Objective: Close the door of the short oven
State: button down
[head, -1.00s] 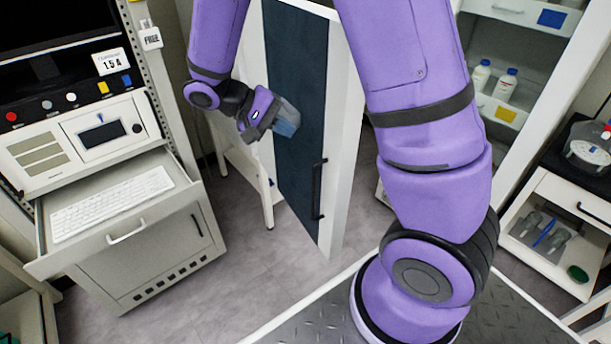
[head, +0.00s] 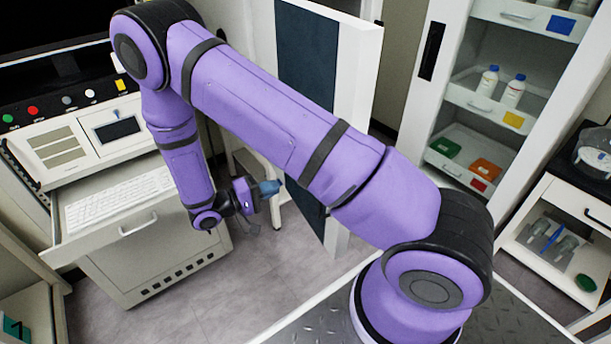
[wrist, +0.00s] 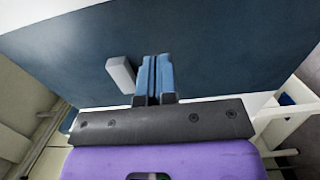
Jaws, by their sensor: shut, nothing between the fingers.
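A tall white-framed door with a dark blue panel (head: 306,48) stands edge-on beyond my arm in the head view. My arm covers much of its middle and the handle. My gripper (head: 268,188) is low at the left side of the door, with blue fingertips pointing right toward it. In the wrist view the blue fingers (wrist: 153,78) are shut together with nothing between them, in front of the dark blue panel (wrist: 220,50). A small grey block (wrist: 121,74) shows just left of the fingers. Contact with the panel cannot be told. The oven body is not clearly visible.
A white shelf cabinet (head: 470,110) with bottles and trays stands right of the door. A white cart (head: 540,210) is at the far right. Grey floor (head: 200,310) is free below the gripper.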

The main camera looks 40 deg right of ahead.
jog(key=s+d, duration=0.2)
jog(key=d, duration=1.1)
jog(key=shift+d, duration=0.35)
